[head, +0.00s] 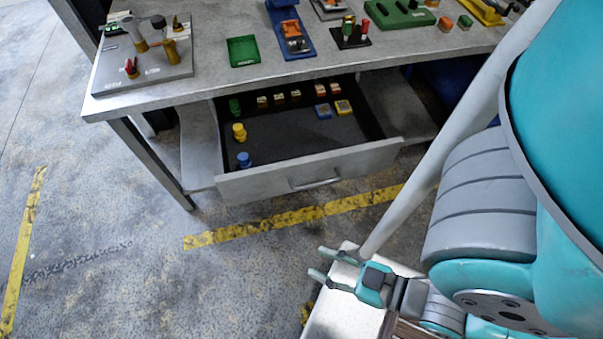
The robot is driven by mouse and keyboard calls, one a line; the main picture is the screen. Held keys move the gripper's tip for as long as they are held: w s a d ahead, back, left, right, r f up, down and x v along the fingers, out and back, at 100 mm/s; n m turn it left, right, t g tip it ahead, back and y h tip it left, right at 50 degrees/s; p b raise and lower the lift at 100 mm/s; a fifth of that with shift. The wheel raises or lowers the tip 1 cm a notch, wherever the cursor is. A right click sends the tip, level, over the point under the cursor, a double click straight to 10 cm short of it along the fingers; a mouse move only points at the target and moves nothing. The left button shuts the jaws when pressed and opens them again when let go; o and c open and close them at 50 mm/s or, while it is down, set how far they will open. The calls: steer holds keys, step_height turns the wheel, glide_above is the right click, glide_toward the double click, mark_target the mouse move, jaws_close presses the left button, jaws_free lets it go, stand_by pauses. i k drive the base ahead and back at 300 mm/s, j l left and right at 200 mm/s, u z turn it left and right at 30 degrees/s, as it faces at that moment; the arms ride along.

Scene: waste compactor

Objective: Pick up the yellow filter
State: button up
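The yellow filter (239,133) appears to be the small yellow piece standing upright near the left wall of the open drawer (310,178). A similar green piece (235,107) stands behind it and a blue piece (244,159) in front of it. My gripper (321,264) is at the lower middle of the head view, outside the drawer and in front of it. Its two fingers point left and are spread apart, with nothing between them. It is well apart from the yellow piece.
The drawer hangs under a grey workbench (200,80). Several small blocks stand at the drawer's back; its middle floor is bare. On the bench are a green tray (243,51), a blue holder (291,35) and a grey board (140,70) with fittings. A yellow line (290,217) marks the floor.

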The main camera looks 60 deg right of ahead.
mark_target(344, 107)
steer(key=z, duration=1.4)
